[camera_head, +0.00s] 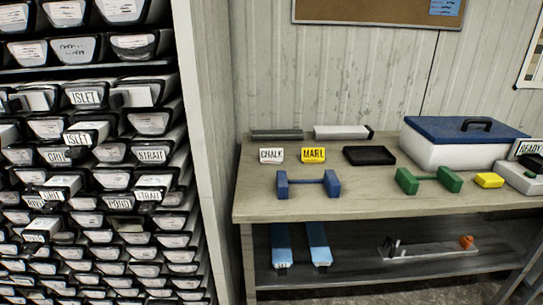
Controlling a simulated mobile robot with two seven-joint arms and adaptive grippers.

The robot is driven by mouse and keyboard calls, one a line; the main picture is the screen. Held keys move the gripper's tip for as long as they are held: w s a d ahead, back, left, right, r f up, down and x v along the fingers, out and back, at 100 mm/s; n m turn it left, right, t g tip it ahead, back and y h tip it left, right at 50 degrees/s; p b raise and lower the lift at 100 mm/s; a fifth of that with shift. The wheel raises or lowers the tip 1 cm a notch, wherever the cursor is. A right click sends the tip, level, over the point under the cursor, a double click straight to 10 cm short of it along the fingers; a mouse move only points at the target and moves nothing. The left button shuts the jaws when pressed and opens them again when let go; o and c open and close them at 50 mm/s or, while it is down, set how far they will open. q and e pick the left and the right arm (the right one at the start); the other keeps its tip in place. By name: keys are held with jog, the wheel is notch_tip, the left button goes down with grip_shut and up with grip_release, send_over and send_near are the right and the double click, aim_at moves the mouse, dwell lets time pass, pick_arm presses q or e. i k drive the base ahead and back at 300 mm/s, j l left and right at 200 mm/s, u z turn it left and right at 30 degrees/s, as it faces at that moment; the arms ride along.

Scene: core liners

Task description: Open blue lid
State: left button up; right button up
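The blue lid (466,129) sits flat on a white box (430,152) at the right of the wooden table. A dark handle (477,123) stands up from the lid's top. The lid looks shut, with no gap visible between it and the box. Neither of my grippers is in view.
The table (370,203) also holds CHALK (271,156) and MARL (313,155) cards, a black tray (369,155), blue (308,184) and green (429,180) stands, a yellow block (489,180) and a READY device (522,176). A rack of labelled trays (95,150) fills the left.

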aim_at(443, 130)
jog(key=k+j+u, duration=0.1)
jog(key=u, duration=0.3)
jog(key=k+j+u, duration=0.45)
jog(key=u, duration=0.3)
jog(key=k+j+u, duration=0.1)
jog(key=j+u, duration=0.25)
jog(key=l+z, duration=0.1)
jog(key=z, duration=2.6)
jog(key=i+l+u, duration=0.1)
jog(key=i+l, duration=0.2)
jog(key=i+l+u, duration=0.1)
jog(key=i+l, duration=0.15)
jog(key=l, duration=0.15)
